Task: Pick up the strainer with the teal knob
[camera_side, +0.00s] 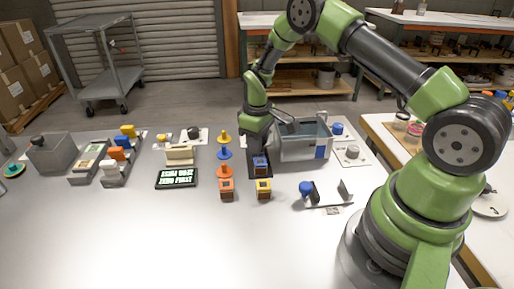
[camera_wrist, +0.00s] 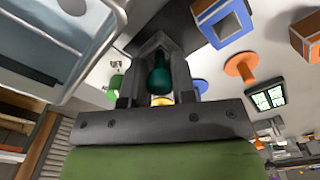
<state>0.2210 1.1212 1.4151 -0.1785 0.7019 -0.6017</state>
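In the wrist view the teal knob (camera_wrist: 159,76) sits between the two fingers of my gripper (camera_wrist: 159,62). The fingers stand close together, and the knob fills the gap between them. The rest of the strainer is hidden or cannot be made out. In the side view my gripper (camera_side: 257,143) points down just left of the grey tank, behind a blue block; the knob is hidden there. I cannot tell whether the strainer is clear of the surface beneath it.
The grey open tank (camera_side: 305,140) stands close at right. A blue block (camera_side: 260,166), an orange block (camera_side: 227,190) and a yellow-topped block (camera_side: 263,189) are in front. The table's front left is clear.

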